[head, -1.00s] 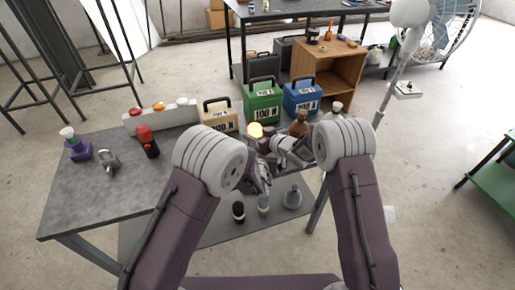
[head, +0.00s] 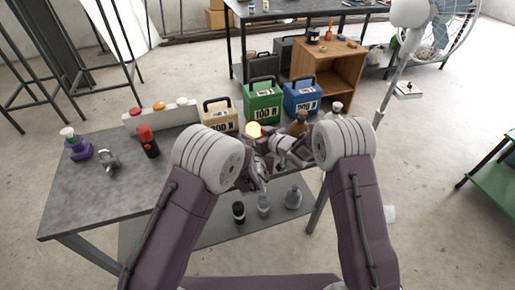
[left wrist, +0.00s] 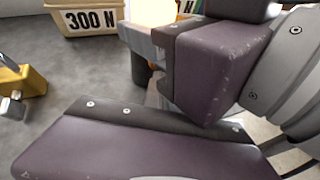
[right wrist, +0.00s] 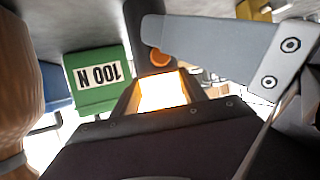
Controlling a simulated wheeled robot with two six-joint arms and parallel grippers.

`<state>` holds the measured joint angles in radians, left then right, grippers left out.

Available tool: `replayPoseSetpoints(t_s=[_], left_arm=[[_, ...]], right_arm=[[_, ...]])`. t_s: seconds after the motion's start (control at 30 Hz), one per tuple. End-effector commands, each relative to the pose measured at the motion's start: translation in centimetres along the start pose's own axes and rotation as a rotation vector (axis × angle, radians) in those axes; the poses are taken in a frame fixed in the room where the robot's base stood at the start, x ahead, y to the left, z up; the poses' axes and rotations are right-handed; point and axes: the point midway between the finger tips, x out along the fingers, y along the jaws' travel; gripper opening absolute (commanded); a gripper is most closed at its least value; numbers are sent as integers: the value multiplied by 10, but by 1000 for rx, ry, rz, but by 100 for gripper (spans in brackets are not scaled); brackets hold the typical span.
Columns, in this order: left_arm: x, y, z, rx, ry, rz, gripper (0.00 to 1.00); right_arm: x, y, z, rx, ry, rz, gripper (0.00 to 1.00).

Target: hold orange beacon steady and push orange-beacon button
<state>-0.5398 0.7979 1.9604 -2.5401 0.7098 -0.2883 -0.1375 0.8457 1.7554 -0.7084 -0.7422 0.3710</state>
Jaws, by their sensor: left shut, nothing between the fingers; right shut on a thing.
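The orange beacon (head: 254,129) glows yellow at the table's right end in the head view. Its bright lens also shows in the right wrist view (right wrist: 162,91), with a round orange button (right wrist: 159,57) on the dark part beside it. My right gripper (head: 268,146) is shut on the beacon. My left gripper (head: 258,172) is shut and empty, close beside the right gripper and below the lens. A grey fingertip reaches close to the button in the right wrist view; contact is unclear. The beacon's lower body is mostly hidden by the grippers.
Cream (head: 219,116), green (head: 262,104) and blue (head: 301,97) weights stand behind the grippers. Brown (head: 299,124) and pale bottles stand at right. A red-black cylinder (head: 147,141), a purple-based item (head: 77,147) and a bar with coloured domes occupy the left. The table's front left is clear.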

Motion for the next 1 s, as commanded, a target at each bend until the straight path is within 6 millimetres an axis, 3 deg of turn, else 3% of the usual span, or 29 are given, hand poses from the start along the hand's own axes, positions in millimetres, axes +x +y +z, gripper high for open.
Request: replayPoseSetpoints(t_s=[0.03,0.47,1.0], left_arm=[[-1,-1,14,-10,-33,0,0],[-3,-2,15,-10,-35,-3,0],[-20,-13,14,-6,-35,-6,0]], right_arm=[[0,-1,13,-3,-29,-1,3],[0,1,16,-5,-34,1,3],[0,-1,14,-5,-31,-1,3]])
